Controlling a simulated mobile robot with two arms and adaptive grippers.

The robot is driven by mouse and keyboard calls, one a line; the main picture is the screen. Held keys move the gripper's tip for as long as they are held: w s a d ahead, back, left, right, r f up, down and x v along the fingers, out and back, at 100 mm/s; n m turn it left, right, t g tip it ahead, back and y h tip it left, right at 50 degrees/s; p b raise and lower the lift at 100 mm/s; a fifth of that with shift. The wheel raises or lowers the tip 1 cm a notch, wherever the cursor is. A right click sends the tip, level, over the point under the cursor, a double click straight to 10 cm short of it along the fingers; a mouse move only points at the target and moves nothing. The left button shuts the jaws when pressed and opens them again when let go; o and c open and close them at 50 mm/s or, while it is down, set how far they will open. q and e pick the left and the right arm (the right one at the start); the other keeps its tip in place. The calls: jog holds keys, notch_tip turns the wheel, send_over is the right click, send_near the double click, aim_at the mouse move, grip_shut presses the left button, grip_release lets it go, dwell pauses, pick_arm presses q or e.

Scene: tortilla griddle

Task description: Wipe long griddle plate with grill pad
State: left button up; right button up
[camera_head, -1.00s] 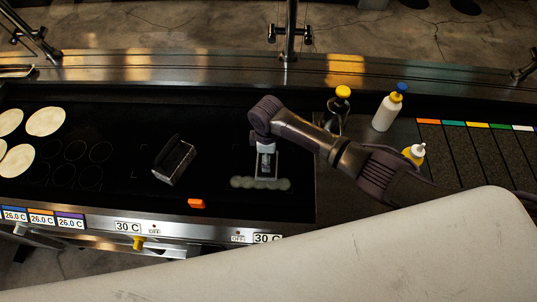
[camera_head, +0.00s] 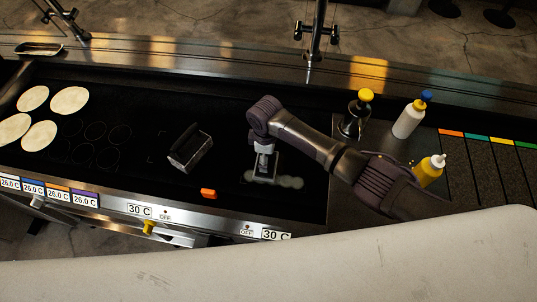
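The long griddle plate (camera_head: 230,210) is the black surface across the counter. My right gripper (camera_head: 264,165) is low over its right part, its arm coming in from the right. It appears shut on the grill pad (camera_head: 262,180), a small dark rectangle with pale edges directly beneath it; the fingertips are hard to make out. A pale, lumpy smear (camera_head: 290,182) lies on the plate at the pad's right, partly hidden by the pad. My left gripper is not in view.
A dark block with a handle (camera_head: 189,150) stands left of my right gripper. Tortillas (camera_head: 69,101) lie far left. An orange piece (camera_head: 208,193) is near the front edge. Bottles (camera_head: 409,120) stand right, near my arm. A pale surface crosses the foreground.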

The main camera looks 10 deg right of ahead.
jog(key=shift+s+a, duration=0.15)
jog(key=shift+a, duration=0.8)
jog(key=shift+s+a, duration=0.15)
jog(key=shift+a, duration=0.8)
jog(key=shift+d, duration=0.15)
jog(key=shift+d, duration=0.3)
jog(key=d, duration=0.1)
jog(key=s+d, duration=0.1)
jog(key=d, duration=0.1)
jog(key=shift+d+p, duration=0.25)
jog(key=shift+p, duration=0.05)
jog(key=shift+s+d, duration=0.1)
jog(key=shift+d, duration=0.25)
jog(key=shift+s+d, duration=0.2)
jog(key=shift+d, duration=0.6)
jog(key=shift+s+d, duration=0.25)
jog(key=shift+d, duration=0.55)
jog(key=shift+s+d, duration=0.2)
jog(key=shift+d, duration=0.6)
